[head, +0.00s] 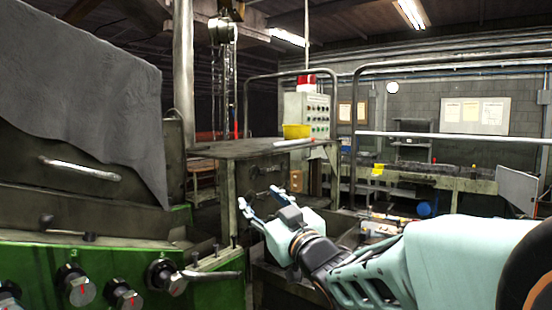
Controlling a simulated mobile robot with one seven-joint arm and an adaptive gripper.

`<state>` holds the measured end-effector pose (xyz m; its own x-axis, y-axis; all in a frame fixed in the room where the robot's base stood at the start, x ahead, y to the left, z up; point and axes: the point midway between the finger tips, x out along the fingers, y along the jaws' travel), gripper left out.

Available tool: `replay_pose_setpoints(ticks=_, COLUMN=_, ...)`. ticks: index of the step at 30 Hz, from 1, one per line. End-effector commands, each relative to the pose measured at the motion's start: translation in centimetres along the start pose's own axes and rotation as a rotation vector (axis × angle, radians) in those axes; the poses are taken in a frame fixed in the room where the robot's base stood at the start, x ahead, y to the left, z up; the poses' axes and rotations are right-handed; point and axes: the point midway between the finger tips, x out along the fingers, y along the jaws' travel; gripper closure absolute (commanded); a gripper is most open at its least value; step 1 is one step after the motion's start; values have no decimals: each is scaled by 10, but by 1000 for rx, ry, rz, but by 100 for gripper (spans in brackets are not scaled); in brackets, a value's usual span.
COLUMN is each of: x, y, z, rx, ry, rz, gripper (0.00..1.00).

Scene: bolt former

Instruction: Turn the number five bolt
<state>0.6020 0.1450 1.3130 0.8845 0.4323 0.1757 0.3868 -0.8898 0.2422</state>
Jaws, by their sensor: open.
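Several dark round bolt heads with silver faces sit in a row along the front of the green machine (215,291) at the lower left. Some carry red marks, such as one silver-faced bolt (82,292) and a smaller one (130,299) right of it. The rightmost bolt (163,277) has a handle (212,274) reaching right from it. My gripper (257,196) is open and empty, in front of the dark metal cabinet. It is right of and higher than the bolts, apart from them.
A grey cloth (85,90) covers the machine's upper left. A control panel (317,112) and metal railings (450,135) stand beyond. A dark bin (268,275) lies below my gripper.

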Motion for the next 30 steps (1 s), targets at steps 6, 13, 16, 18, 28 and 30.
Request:
replay_pose_setpoints(ticks=6, x=12, y=33, z=-27, rx=-86, ry=16, rz=76, gripper=51)
replay_pose_setpoints(ticks=13, x=20, y=65, z=-53, rx=-166, ry=24, rz=149, gripper=51)
replay_pose_setpoints(ticks=16, x=22, y=75, z=-62, rx=-190, ry=26, rz=172, gripper=51)
replay_pose_setpoints(ticks=18, x=23, y=80, z=-65, rx=-202, ry=25, rz=184, gripper=51)
replay_pose_setpoints(ticks=28, x=24, y=87, z=-71, rx=-219, ry=25, rz=200, gripper=51)
replay_pose_setpoints(ticks=30, x=24, y=87, z=-71, rx=-218, ry=25, rz=200, gripper=51)
